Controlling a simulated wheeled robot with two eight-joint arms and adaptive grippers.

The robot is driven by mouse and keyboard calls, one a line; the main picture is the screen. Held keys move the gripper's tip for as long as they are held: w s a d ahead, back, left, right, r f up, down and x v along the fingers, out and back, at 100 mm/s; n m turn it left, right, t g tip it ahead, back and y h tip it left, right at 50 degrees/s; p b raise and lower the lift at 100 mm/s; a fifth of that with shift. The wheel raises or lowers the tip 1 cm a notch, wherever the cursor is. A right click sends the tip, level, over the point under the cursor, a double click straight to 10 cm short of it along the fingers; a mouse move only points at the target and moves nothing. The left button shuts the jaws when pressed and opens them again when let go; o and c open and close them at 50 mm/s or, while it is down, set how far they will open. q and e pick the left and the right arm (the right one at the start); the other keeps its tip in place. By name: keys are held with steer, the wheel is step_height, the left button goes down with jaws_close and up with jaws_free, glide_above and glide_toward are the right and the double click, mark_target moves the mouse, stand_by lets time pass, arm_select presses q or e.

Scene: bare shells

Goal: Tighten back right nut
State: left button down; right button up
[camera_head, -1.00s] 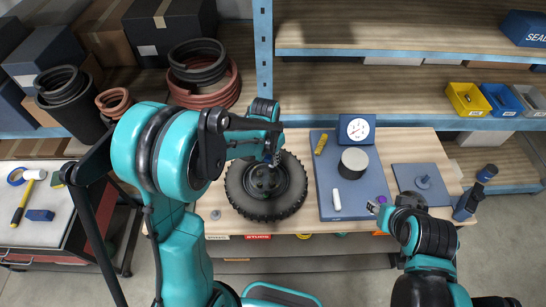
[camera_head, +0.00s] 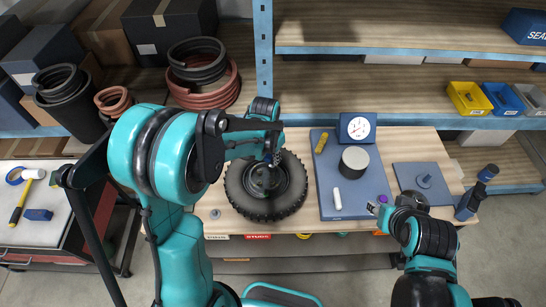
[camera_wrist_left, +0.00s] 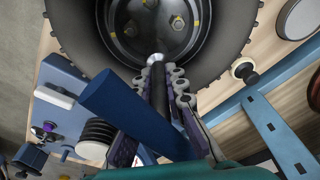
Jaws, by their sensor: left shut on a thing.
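A black tyre (camera_head: 290,203) with a dark hub lies flat on the wooden bench. The wrist view shows the hub (camera_wrist_left: 195,42) with nuts and yellow marks; one nut (camera_wrist_left: 178,22) is in plain view. My left gripper (camera_head: 271,158) is over the far part of the hub. In the left wrist view my left gripper (camera_wrist_left: 165,88) is shut on a dark shafted tool with a blue handle (camera_wrist_left: 125,105). The tool's silver tip (camera_wrist_left: 157,59) is at the hub's near edge; whether it sits on a nut is hidden. My right gripper (camera_head: 375,208) is over the bench near the blue mat; its opening is unclear.
A blue mat (camera_head: 348,205) right of the tyre bears a grey cylinder (camera_head: 354,161), a white stick (camera_head: 337,199) and a yellow piece (camera_head: 321,143). A dial box (camera_head: 357,128) stands behind. A smaller blue plate (camera_head: 411,173) lies further right. Shelves rise behind the bench.

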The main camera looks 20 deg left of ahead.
arm_select(q)
steer(key=shift+f+b, duration=1.2)
steer(key=shift+b, duration=0.25)
stand_by(1.1)
stand_by(0.4)
steer(key=shift+m+b, duration=0.3)
steer(key=shift+m, duration=1.1)
steer(key=shift+b, duration=0.3)
steer(key=shift+f+m+h+b, duration=0.1)
steer(key=shift+m+h+b, duration=0.2)
steer(key=shift+m, duration=1.1)
